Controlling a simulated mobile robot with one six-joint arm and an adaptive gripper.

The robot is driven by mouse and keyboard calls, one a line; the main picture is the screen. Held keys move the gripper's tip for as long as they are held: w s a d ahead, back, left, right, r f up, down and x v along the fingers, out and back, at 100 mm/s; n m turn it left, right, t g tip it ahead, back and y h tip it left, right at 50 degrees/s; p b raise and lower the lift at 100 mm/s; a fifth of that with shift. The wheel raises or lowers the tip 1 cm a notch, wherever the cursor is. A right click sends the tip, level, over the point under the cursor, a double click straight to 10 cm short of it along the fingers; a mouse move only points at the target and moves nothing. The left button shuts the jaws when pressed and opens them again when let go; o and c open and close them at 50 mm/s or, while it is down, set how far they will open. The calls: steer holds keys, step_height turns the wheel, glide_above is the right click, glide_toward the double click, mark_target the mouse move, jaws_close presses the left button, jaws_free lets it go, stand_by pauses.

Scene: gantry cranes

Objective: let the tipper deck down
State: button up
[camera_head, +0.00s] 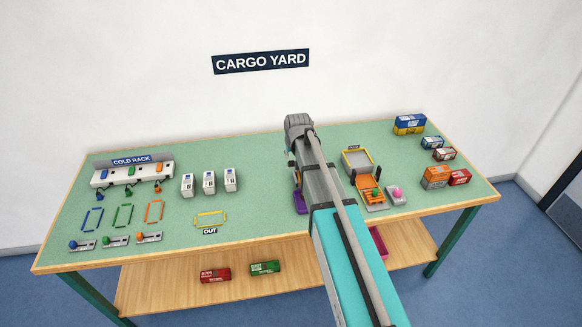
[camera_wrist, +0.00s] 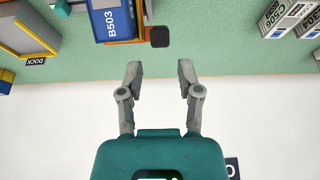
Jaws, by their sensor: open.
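My gripper (camera_wrist: 159,70) is open and empty in the wrist view, its two fingers apart over the far edge of the green table. Just ahead of it, a blue container marked B503 (camera_wrist: 111,20) sits against an orange edge (camera_wrist: 126,42), perhaps part of the tipper deck. A black square pad (camera_wrist: 160,37) lies right beside it. In the head view my arm hides most of this spot; only a purple piece (camera_head: 300,203) shows past it. I cannot tell the deck's tilt.
White containers (camera_head: 209,183) stand left. Several boxes line the right end.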

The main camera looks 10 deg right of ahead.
mark_target(292, 162)
steer(key=shift+b+x, duration=2.65)
steer(key=shift+x, duration=0.6)
jaws_close()
